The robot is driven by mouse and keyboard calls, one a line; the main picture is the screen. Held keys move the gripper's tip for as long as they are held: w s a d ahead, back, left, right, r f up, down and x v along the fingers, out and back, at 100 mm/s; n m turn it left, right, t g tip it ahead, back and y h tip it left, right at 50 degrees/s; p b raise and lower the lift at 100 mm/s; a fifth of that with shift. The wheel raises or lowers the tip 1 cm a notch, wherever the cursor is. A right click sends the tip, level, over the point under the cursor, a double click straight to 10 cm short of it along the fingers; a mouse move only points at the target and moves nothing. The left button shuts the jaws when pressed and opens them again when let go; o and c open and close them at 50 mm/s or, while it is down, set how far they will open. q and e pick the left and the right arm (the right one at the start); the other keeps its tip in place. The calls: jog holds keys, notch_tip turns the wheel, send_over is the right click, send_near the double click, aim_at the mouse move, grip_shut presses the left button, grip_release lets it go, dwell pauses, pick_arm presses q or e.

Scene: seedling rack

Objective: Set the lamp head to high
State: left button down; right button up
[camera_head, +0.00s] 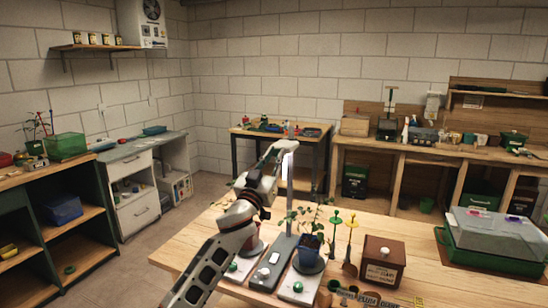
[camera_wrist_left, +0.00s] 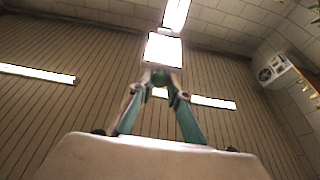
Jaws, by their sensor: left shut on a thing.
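The lamp stands on the near wooden table, with a grey base (camera_head: 266,272), a thin upright post (camera_head: 290,205) and a pale head (camera_head: 289,146) at the top. My left gripper (camera_head: 273,153) is at the lamp head, reaching in from the left. In the left wrist view its two teal fingers (camera_wrist_left: 160,88) close together just below a bright white square panel (camera_wrist_left: 163,50), which looks like the lamp head. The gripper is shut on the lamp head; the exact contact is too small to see. My right gripper is in neither view.
Potted seedlings, one in a blue pot (camera_head: 308,250), stand on pale plates beside the post. A brown wooden box (camera_head: 382,262), green and yellow stakes (camera_head: 352,238) and a green lidded case (camera_head: 490,240) are to the right. My left arm crosses the table's left side.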

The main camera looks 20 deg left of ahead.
pick_arm(q)
jog(key=shift+a+r, duration=0.1)
jog(key=shift+r, duration=0.35)
jog(key=c, duration=2)
grip_release()
jog(key=shift+o, duration=0.4)
jog(key=shift+f, duration=0.1)
jog(key=shift+f, duration=0.1)
jog(key=d+v, duration=0.1)
jog(key=v, duration=1.1)
jog(key=shift+a, duration=0.4)
